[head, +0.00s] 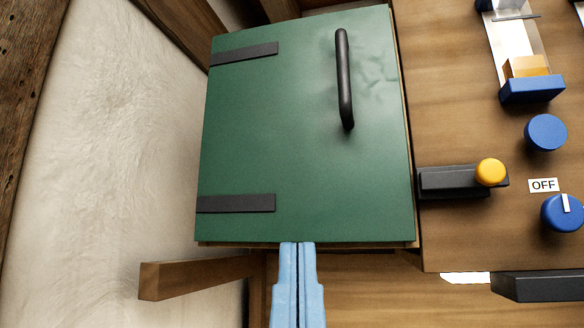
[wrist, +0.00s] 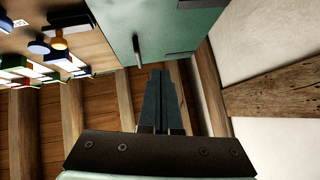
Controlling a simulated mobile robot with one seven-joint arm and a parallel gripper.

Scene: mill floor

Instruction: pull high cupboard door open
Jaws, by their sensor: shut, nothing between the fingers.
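The green cupboard door (head: 290,130) fills the middle of the head view and appears to lie flat against its wooden cupboard. Two dark hinge straps are on its left side. A black upright bar handle (head: 345,80) is on its upper right part. My gripper (head: 298,245) is shut and empty, its light-blue fingers pointing up at the door's lower edge, well below and left of the handle. I cannot tell whether the tips touch the door. In the wrist view the door (wrist: 175,30) and handle (wrist: 137,48) show beyond my gripper (wrist: 160,75).
Right of the door is a wooden panel (head: 460,110) with a yellow-knobbed dark lever (head: 490,172), a blue button (head: 546,132) and a blue dial (head: 562,212) by an OFF label. A wooden beam (head: 200,276) juts out at lower left, before a pale wall (head: 100,150).

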